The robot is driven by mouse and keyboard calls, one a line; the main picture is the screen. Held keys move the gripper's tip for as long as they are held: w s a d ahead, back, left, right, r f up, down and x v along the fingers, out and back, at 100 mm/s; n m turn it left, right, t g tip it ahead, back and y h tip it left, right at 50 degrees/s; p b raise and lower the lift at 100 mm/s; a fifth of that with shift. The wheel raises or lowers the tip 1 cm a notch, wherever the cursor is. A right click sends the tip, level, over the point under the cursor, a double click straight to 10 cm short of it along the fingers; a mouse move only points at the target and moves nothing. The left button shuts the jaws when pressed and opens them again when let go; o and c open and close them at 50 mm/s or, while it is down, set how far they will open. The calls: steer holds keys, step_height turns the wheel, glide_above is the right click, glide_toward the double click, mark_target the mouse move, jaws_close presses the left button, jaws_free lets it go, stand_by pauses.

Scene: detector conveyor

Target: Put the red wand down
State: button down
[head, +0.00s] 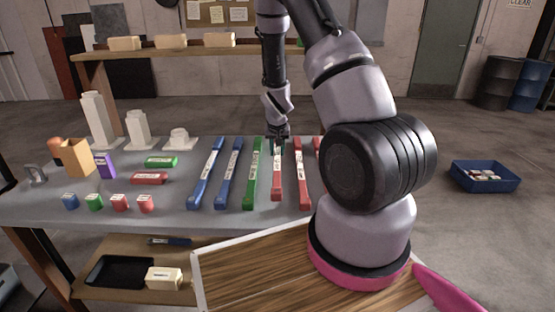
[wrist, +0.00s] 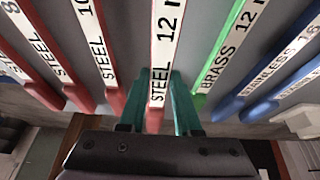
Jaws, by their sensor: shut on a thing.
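My gripper (head: 278,140) points down over the far part of the grey table and is shut on a red wand (head: 277,180). The wrist view shows the teal fingers (wrist: 158,105) on either side of this wand (wrist: 162,55), whose white label reads STEEL 12. The wand lines up with the row of wands, between a green wand (head: 252,180) on its left and another red wand (head: 301,178) on its right. Its near end stops a little short of its neighbours' ends. I cannot tell whether it touches the table or hangs just above it.
Two blue wands (head: 206,178) (head: 229,178) lie left of the green one. Small coloured blocks (head: 95,202) and white stepped stands (head: 138,130) fill the table's left side. My arm hides the table's right end. A blue bin (head: 485,183) stands on the floor at right.

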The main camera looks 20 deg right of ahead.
mark_target(277, 155)
steer(key=shift+f, duration=1.7)
steer(key=shift+f, duration=0.15)
steer(key=c, duration=0.6)
jaws_free()
